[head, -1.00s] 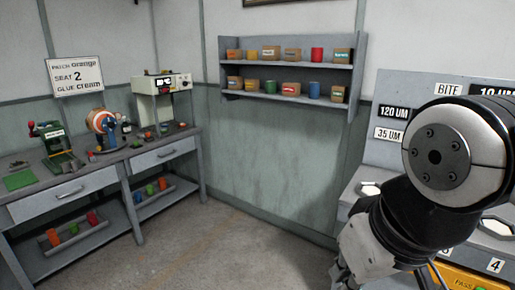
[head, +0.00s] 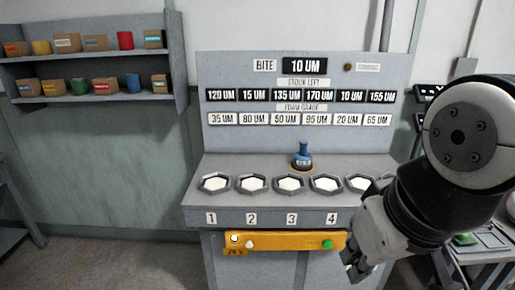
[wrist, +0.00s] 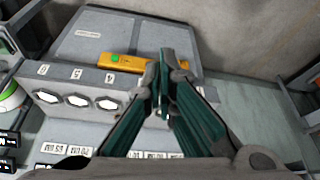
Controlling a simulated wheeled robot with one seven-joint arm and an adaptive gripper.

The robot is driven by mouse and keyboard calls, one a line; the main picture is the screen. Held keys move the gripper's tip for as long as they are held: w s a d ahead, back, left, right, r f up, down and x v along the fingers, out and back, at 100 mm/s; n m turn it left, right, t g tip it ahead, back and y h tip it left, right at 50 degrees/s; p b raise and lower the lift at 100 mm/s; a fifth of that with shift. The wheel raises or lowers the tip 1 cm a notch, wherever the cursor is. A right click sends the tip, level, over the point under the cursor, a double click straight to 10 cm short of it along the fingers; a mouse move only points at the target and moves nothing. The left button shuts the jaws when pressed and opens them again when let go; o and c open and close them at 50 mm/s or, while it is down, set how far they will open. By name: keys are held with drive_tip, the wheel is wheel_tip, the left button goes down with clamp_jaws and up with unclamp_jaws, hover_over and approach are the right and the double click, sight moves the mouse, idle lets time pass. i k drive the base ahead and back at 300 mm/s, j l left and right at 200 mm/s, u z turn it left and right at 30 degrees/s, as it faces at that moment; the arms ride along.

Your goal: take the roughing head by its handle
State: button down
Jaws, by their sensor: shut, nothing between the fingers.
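A blue-handled tool with a tan round base (head: 302,160), which looks like the roughing head, stands upright on the grey bench behind the middle hexagonal seats. Its label is too small to read surely. My gripper (head: 356,270) hangs at the lower right of the head view, in front of the bench and apart from the tool. In the wrist view my gripper (wrist: 166,75) has its green-sided fingers drawn together, with nothing between them. The tool is not seen in the wrist view.
The grey bench (head: 330,217) has a row of hexagonal seats with white pads and numbered plates. A yellow panel (head: 290,241) with buttons is on its front. A sign board (head: 230,70) rises behind. A shelf of tins and boxes (head: 85,68) is at left. Floor at left is clear.

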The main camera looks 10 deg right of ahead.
sight(301, 159)
drive_tip(key=z, duration=0.35)
drive_tip(key=i+j, duration=0.1)
drive_tip(key=i, duration=0.95)
drive_tip(key=j+z, duration=0.05)
